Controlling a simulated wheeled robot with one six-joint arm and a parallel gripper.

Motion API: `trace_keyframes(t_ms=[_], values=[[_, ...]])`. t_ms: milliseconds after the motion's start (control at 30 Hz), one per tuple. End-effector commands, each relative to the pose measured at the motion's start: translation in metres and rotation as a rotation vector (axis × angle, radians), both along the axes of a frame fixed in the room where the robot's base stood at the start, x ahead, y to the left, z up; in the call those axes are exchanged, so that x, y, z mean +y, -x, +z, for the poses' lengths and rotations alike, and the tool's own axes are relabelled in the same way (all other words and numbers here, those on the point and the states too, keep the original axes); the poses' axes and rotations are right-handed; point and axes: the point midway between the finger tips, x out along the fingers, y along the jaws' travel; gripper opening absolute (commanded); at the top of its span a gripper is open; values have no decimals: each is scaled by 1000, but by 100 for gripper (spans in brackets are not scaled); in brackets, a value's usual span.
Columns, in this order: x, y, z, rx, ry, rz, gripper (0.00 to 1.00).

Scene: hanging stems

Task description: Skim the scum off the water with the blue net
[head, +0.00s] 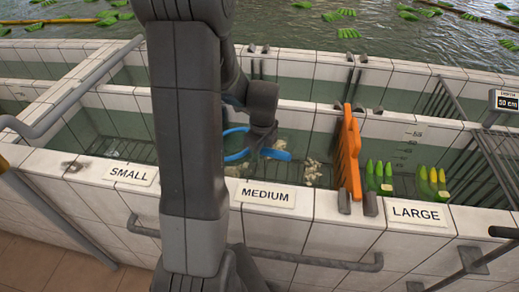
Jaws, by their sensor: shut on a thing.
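The blue net (236,156) shows as a blue hoop in the medium compartment, partly hidden behind my arm. A blue piece, which looks like part of its handle, sticks out at the right of my gripper (264,150). My gripper is shut on the net, low over the medium compartment. Pale, crumbly scum (312,171) lies in the medium compartment, right of the net and apart from it. The water (296,121) is greenish. Whether anything lies in the net cannot be seen.
An orange divider (349,157) stands between the medium and large compartments. Tiled walls carry SMALL (130,174), MEDIUM (266,194) and LARGE (416,214) signs. A grey rail (75,95) runs at left.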

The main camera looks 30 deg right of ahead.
Motion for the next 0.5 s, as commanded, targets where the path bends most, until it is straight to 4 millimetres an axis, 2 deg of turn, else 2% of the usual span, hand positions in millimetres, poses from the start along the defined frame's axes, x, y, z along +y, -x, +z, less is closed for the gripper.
trace_keyframes(t_ms=[33, 500], values=[[0, 0, -9, 0, 0, 0, 0], [0, 0, -56, 0, -1, 0, 0]])
